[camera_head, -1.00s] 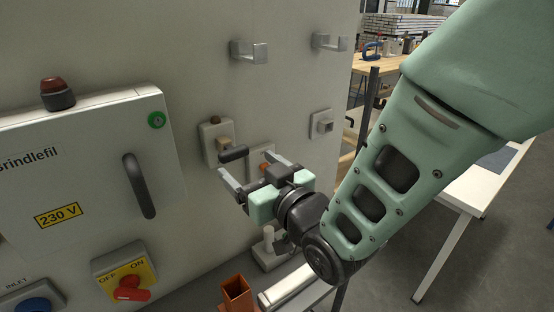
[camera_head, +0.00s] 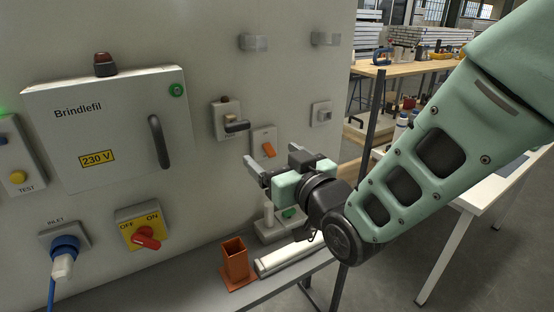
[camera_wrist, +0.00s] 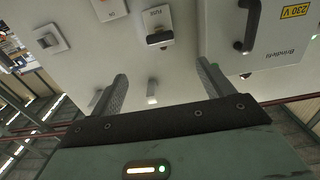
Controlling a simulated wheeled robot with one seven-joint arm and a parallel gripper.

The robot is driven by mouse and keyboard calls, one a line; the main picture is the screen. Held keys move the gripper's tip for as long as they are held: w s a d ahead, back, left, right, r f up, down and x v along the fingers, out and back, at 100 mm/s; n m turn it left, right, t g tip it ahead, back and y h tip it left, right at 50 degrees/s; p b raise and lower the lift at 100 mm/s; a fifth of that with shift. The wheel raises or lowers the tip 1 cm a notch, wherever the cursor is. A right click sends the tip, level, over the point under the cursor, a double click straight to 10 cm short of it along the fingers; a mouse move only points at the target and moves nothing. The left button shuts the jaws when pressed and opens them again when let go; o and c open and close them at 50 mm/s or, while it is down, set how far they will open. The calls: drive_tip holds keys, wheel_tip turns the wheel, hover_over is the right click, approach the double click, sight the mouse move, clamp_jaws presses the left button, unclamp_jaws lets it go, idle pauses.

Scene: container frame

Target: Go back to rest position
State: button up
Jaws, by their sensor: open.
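My gripper (camera_head: 272,171) is open and empty in the head view, in front of the panel's lower right part. Its two fingers stand apart in the wrist view (camera_wrist: 163,84), with the grey panel between and beyond them. The fuse unit (camera_head: 228,118), with a dark handle, is on the panel above and left of my gripper. It also shows in the wrist view (camera_wrist: 157,30). A switch with an orange rocker (camera_head: 266,146) is just above my fingers, and they appear clear of it.
A cabinet (camera_head: 120,125) with a dark handle juts out at left. A red rotary switch (camera_head: 146,238) and a blue inlet plug (camera_head: 64,252) sit below it. An orange square tube (camera_head: 235,260) stands on the ledge below my gripper. A white table (camera_head: 480,205) is at right.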

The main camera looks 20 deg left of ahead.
drive_tip(key=s+d+f+m+g+h+b, duration=0.1)
drive_tip(key=s+d+f+g+h, duration=0.2)
drive_tip(key=d, duration=0.3)
drive_tip(key=s+d+f+m+g+h, duration=0.1)
drive_tip(key=s+d+f+g+h, duration=0.2)
drive_tip(key=d, duration=0.4)
drive_tip(key=s+d+f+g+h, duration=0.1)
drive_tip(key=s+d+g+h, duration=0.1)
drive_tip(key=s+d, duration=0.6)
drive_tip(key=s+d+f+g+h+b, duration=0.1)
drive_tip(key=s+d+f+g+h, duration=0.1)
drive_tip(key=s+d+h, duration=0.3)
drive_tip(key=s+d+g, duration=0.1)
drive_tip(key=s+d, duration=0.2)
drive_tip(key=d, duration=0.1)
drive_tip(key=shift+g, duration=0.3)
